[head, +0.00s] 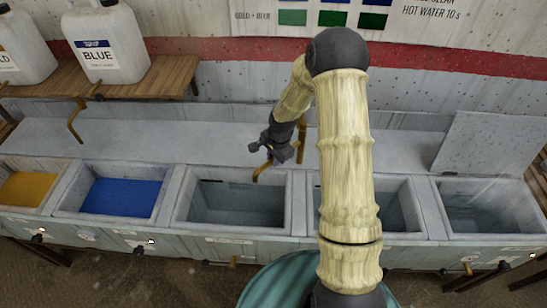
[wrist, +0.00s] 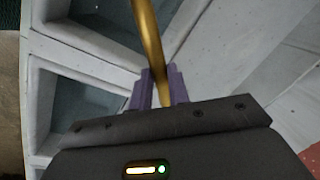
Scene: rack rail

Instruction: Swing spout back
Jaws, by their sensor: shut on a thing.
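The spout is a thin brass-coloured pipe. In the head view its lower bent end (head: 262,171) shows just below my gripper (head: 268,153), above the back edge of the middle basin. A brass upright (head: 302,140) stands just right of my gripper; my arm hides part of this area. In the wrist view the brass pipe (wrist: 150,42) runs up from between the purple fingers of my gripper (wrist: 159,86). The fingers are shut on it. The pipe crosses over the divider between two basins.
A row of basins runs along the front: yellow (head: 27,190), blue (head: 121,197), then a grey middle basin (head: 238,204) and others with clear-looking water. A raised lid (head: 484,148) stands at right. Another brass spout (head: 76,120) hangs below the BLUE jug (head: 105,42) on the shelf.

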